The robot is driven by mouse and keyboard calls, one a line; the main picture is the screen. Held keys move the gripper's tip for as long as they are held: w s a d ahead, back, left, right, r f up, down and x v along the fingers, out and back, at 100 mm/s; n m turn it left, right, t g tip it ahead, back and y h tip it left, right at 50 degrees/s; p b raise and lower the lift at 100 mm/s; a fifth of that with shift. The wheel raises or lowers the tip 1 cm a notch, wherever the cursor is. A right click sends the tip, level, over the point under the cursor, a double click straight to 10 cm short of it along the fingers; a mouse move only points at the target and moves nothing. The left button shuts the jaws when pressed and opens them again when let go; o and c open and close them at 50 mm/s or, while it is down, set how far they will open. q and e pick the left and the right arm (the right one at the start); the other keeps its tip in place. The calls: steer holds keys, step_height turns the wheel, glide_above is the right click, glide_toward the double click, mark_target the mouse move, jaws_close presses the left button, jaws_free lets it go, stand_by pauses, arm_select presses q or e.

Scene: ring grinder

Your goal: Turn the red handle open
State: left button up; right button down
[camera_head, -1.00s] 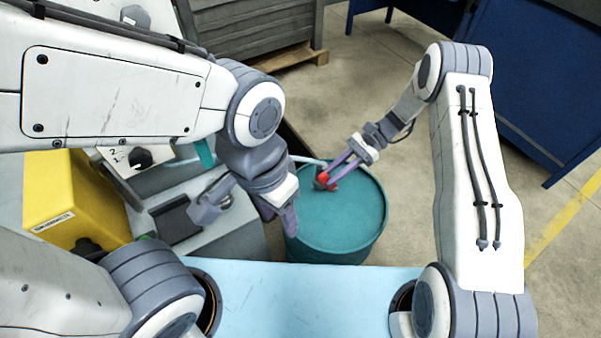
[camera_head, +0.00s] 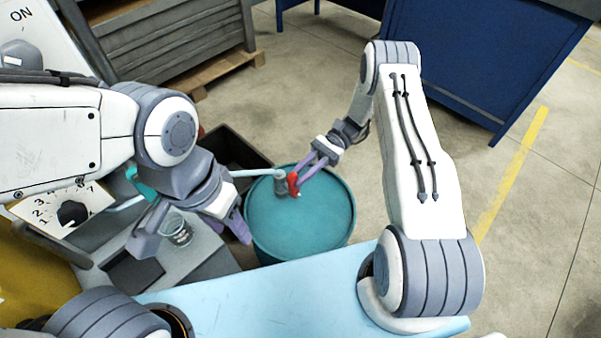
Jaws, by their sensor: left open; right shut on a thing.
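The red handle (camera_head: 293,186) sits on a small grey valve (camera_head: 281,186) at the end of a light-blue pipe (camera_head: 250,172), above the teal drum. My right gripper (camera_head: 297,179) reaches in from the upper right, its purple fingers shut on the red handle. The fingers partly hide the handle, so its exact angle is hard to tell. My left gripper (camera_head: 238,222) is open, with its purple fingers pointing down just left of the drum, apart from the handle.
The teal drum (camera_head: 300,225) stands beyond the light-blue top (camera_head: 290,290). A clear cup (camera_head: 176,231) stands on the grey machine at left, near a dial (camera_head: 72,213). A dark bin (camera_head: 240,150) is behind. Open floor lies at right, before a blue cabinet (camera_head: 470,60).

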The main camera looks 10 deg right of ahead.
steer(key=shift+f, duration=0.1)
steer(key=c, duration=0.8)
jaws_free()
steer(key=shift+a, duration=0.2)
steer(key=shift+o, duration=0.2)
steer(key=b+v, duration=0.2)
steer(key=v, duration=0.8)
steer(key=shift+w+d, duration=0.2)
